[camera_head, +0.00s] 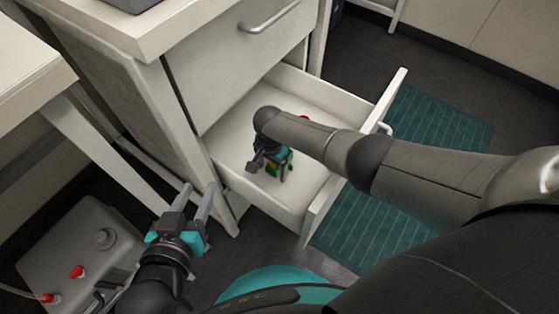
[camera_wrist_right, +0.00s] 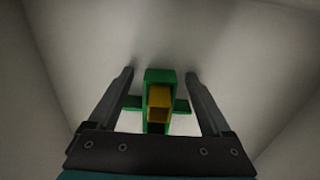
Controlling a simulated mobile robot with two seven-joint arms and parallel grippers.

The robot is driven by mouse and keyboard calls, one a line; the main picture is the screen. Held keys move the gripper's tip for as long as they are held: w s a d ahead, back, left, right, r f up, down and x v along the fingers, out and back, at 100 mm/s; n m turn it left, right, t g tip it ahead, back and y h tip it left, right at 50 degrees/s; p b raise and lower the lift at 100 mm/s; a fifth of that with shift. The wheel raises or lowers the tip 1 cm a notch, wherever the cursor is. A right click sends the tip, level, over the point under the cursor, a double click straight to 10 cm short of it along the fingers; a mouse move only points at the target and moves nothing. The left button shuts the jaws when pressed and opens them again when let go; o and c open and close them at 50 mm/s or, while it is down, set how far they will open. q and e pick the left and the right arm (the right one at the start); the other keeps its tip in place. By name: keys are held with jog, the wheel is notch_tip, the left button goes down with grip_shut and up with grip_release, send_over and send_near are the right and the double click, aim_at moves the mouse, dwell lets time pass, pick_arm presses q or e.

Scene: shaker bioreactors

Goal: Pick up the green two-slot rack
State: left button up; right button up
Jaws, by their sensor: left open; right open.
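The green two-slot rack (camera_wrist_right: 160,77) lies in the open drawer (camera_head: 309,95). In the right wrist view it sits between my right gripper's (camera_wrist_right: 160,75) two fingers, with a gap on each side. One slot shows a yellow block-like piece (camera_wrist_right: 159,103); the other looks dark. Side tabs stick out towards the fingers. In the head view only a bit of the rack (camera_head: 288,160) shows beside my right gripper, which reaches down into the drawer and hides most of it. My left gripper (camera_head: 198,192) is open and empty, outside the drawer at its left.
The drawer walls and front panel (camera_head: 355,158) surround my right gripper closely. A red thing (camera_head: 304,118) shows partly behind my right arm. A grey machine with red knobs (camera_head: 80,245) stands at lower left. A teal mat (camera_head: 425,135) lies on the floor at right.

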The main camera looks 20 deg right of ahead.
grip_shut()
dwell(0.6)
